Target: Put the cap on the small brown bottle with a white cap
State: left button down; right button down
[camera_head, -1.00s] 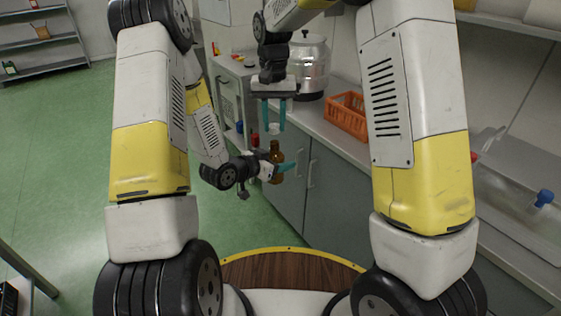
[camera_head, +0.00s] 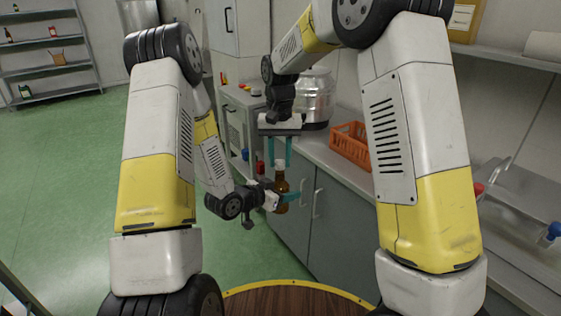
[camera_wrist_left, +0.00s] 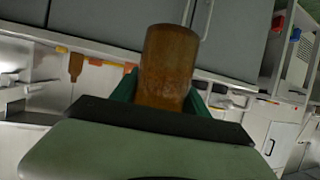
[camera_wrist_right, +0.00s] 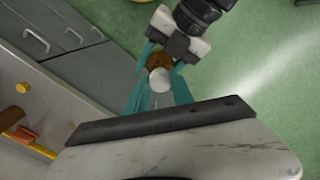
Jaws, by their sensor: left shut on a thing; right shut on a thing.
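The small brown bottle (camera_head: 281,184) is upright in my left gripper (camera_head: 283,199), which is shut on its body. The left wrist view shows the bottle (camera_wrist_left: 168,62) between the green fingers. My right gripper (camera_head: 276,160) points straight down above the bottle. In the right wrist view its fingertips are shut on the white cap (camera_wrist_right: 159,80), with the brown bottle (camera_wrist_right: 157,62) right behind it. The cap is over the bottle's neck; I cannot tell whether they touch.
An orange crate (camera_head: 350,146) and a metal drum (camera_head: 316,97) stand on the counter behind. Grey cabinet doors (camera_head: 291,211) are below it. A sink (camera_head: 520,195) is at the right. Green floor (camera_head: 65,190) is open at the left.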

jog(key=shift+f, duration=0.9)
jog(key=shift+f, duration=0.55)
